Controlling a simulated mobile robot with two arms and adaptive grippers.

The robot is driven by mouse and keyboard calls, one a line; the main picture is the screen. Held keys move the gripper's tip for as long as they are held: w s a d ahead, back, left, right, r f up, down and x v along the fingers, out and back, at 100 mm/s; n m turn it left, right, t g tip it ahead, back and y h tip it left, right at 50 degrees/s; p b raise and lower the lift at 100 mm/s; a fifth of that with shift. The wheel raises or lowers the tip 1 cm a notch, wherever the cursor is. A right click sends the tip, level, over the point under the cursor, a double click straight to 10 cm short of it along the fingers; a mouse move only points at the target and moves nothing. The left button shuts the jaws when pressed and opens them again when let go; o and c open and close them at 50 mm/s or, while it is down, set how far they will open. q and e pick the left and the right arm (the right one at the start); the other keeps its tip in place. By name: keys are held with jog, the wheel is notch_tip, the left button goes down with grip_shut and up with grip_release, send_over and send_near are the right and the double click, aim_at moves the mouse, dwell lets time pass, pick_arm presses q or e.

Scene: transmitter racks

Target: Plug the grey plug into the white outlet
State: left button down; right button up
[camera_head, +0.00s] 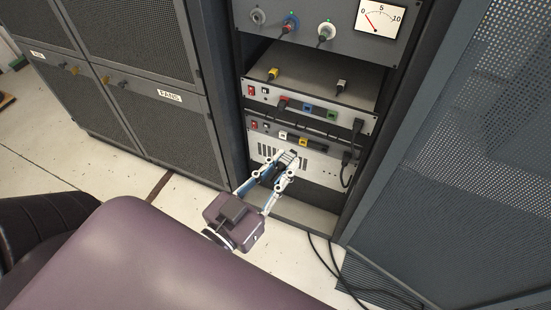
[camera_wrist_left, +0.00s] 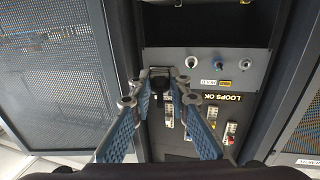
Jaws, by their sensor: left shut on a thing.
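My left gripper (camera_head: 286,163) reaches into the rack from below, its blue-padded fingers shut on a small dark grey, ribbed plug, which I take as the grey plug (camera_head: 288,157). In the left wrist view the held plug (camera_wrist_left: 161,84) looks dark between the fingertips. The white outlet (camera_head: 283,135) is on the lower rack unit, left of a yellow outlet, a little above the fingertips in the picture. The plug appears apart from it, though depth is hard to judge. My right gripper is not in view.
The unit above has a red plug (camera_head: 283,102), a blue outlet (camera_head: 307,107) and a green outlet (camera_head: 332,115). A yellow connector (camera_head: 273,73) and a grey one (camera_head: 342,86) are above. Black cables (camera_head: 357,130) hang at the right. A perforated door (camera_head: 450,170) bounds the right side.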

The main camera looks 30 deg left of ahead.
pick_arm(q)
jog(key=w+d+r+m+g+h, duration=0.2)
jog(key=w+d+m+g+h, duration=0.1)
jog(key=d+m+g+h, duration=0.1)
jog(key=w+d+r+m+g+h, duration=0.2)
jog(key=w+d+m+g+h, duration=0.2)
jog(key=d+m+h, duration=0.3)
jog(key=d+g+h, duration=0.1)
jog(key=d+h, duration=0.1)
jog(key=d, duration=0.1)
jog(key=shift+d+r, duration=0.15)
jog(key=shift+d, duration=0.2)
dwell(0.4)
jog(key=shift+g+h, duration=0.3)
jog(key=shift+g, duration=0.1)
dwell(0.4)
jog(key=shift+m+g, duration=0.3)
jog(key=shift+g, duration=0.1)
jog(key=shift+s+a+m+g+h, duration=0.15)
jog(key=shift+a+m+g+h, duration=0.35)
jog(key=shift+g, duration=0.55)
jog(key=shift+s+a+m+g+h, duration=0.2)
jog(key=shift+a+m+g, duration=0.25)
jog(key=shift+m+g, duration=0.5)
jog(key=shift+s+a+m+g+h, duration=0.15)
jog(key=shift+a+m+g+h, duration=0.3)
jog(key=shift+g, duration=0.65)
